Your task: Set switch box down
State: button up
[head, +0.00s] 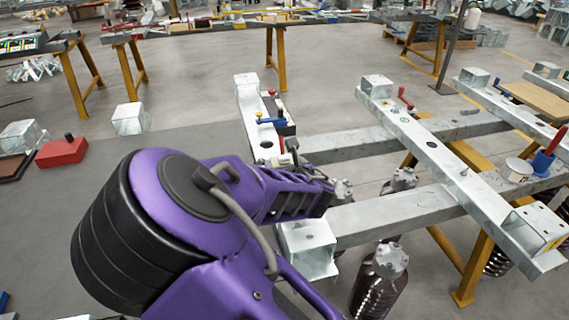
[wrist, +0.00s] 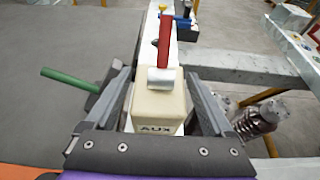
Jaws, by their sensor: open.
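The switch box (wrist: 158,105) is a cream box marked AUX, with a red lever (wrist: 165,42) that has a pale metal base. In the wrist view it stands between the two grey fingers of my gripper (wrist: 158,76). The fingers are apart, with narrow gaps on both sides of the box. The box is in line with a pale metal beam (wrist: 151,25); its underside is hidden, so contact cannot be told.
A blue-handled item (head: 270,120) is farther along the beam (head: 248,92). A green lever (wrist: 70,78) sticks out left of my gripper. A red box (head: 62,151) lies on the grey surface at left.

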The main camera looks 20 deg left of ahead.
jog(key=shift+r, duration=0.15)
jog(key=s+d, duration=0.2)
jog(key=s, duration=0.1)
jog(key=s+d, duration=0.3)
jog(key=s+d+p, duration=0.1)
jog(key=s+d, duration=0.2)
jog(key=s, duration=0.1)
jog(key=shift+d+r, duration=0.15)
jog(key=shift+d, duration=0.05)
